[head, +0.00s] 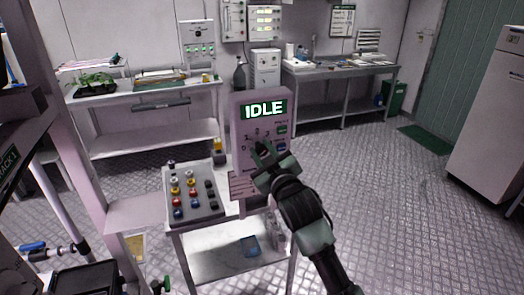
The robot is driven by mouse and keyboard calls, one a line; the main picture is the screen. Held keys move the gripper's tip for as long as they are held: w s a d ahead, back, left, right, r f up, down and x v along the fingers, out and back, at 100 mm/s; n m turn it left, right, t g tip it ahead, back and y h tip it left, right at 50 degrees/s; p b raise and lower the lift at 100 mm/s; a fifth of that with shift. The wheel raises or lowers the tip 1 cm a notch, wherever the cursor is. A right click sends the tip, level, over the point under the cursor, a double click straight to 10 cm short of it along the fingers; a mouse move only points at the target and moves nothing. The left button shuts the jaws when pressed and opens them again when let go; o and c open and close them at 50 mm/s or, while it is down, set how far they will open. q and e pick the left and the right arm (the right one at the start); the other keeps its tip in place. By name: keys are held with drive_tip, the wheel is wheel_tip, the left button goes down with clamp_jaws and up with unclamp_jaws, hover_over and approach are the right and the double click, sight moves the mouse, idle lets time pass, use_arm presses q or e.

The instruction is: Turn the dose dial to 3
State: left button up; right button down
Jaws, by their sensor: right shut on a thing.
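The dosing unit is an upright pinkish-grey panel (240,163) on a small cart, with a green-backed screen (264,110) that reads IDLE. Small scale marks (250,136) show around the dial area below the screen. My right gripper (264,153) reaches in from the lower right and is shut on the dose dial at the panel's front. The fingers cover the dial, so its pointer and setting cannot be read. My left gripper is not in view.
A tray of several coloured knobs or caps (206,216) sits on the cart left of the panel. Green and dark buttons (281,129) are at the panel's right. A rack post (80,170) stands close at left. The floor (400,220) at right is clear.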

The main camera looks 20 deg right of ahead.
drive_tip(key=shift+f, duration=0.15)
drive_tip(key=c, duration=1.1)
unclamp_jaws()
drive_tip(key=shift+s, duration=0.45)
drive_tip(key=s+b, duration=0.2)
drive_tip(key=s, duration=0.5)
drive_tip(key=shift+d, duration=0.15)
drive_tip(key=shift+w, duration=0.1)
